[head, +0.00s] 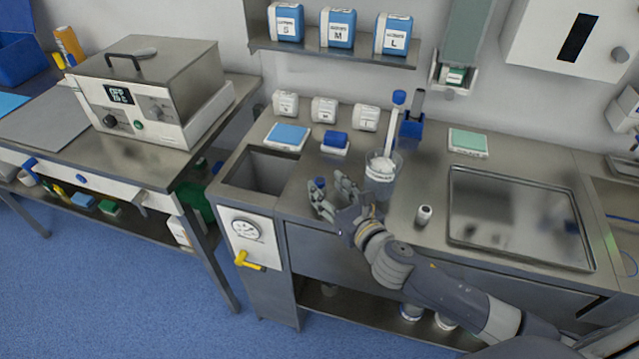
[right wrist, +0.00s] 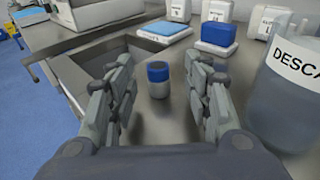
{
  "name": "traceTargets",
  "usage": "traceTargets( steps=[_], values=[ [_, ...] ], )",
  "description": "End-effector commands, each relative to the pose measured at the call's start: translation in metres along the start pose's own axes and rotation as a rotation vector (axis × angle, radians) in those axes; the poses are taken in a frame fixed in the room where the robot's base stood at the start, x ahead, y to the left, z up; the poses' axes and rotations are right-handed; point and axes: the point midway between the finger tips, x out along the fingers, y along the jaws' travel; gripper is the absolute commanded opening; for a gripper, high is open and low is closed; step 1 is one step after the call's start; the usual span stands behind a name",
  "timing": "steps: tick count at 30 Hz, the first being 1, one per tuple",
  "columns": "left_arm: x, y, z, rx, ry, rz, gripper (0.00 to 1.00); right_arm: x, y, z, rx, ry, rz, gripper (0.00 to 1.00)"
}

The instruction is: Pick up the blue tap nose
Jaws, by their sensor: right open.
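A small upright cylinder with a blue top and grey lower part, which looks like the blue tap nose (right wrist: 158,80), stands on the steel counter. Its blue top (head: 319,183) also shows in the head view, beside my right fingers. My right gripper (head: 334,194) is open and low over the counter. In the right wrist view its fingers (right wrist: 161,72) stand left and right of the cylinder, with gaps on both sides and nothing held. My left gripper is not in view.
A clear labelled beaker (right wrist: 288,95) stands close to the right of my right gripper. A sunken basin (head: 258,172) lies to the left. Blue pads (head: 287,136) and white bottles (head: 324,110) are behind. A small white cylinder (head: 424,215) stands right, beside a steel tray (head: 515,190).

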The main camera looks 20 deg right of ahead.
Motion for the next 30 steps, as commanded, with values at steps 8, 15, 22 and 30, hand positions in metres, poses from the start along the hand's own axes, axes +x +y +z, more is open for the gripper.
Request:
traceTargets(
  steps=[8,15,22,30],
  values=[
    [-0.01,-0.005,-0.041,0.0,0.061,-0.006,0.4,0.037,0.003,0.002,0.0,-0.001,0.0,0.46],
    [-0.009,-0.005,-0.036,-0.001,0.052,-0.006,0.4,0.042,0.003,0.0,0.001,0.0,0.0,0.46],
    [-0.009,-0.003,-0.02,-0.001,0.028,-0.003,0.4,0.041,0.003,0.001,0.001,0.0,0.0,0.12],
    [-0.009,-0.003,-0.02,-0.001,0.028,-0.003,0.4,0.041,0.003,0.001,0.001,0.0,0.0,0.05]
  ],
)
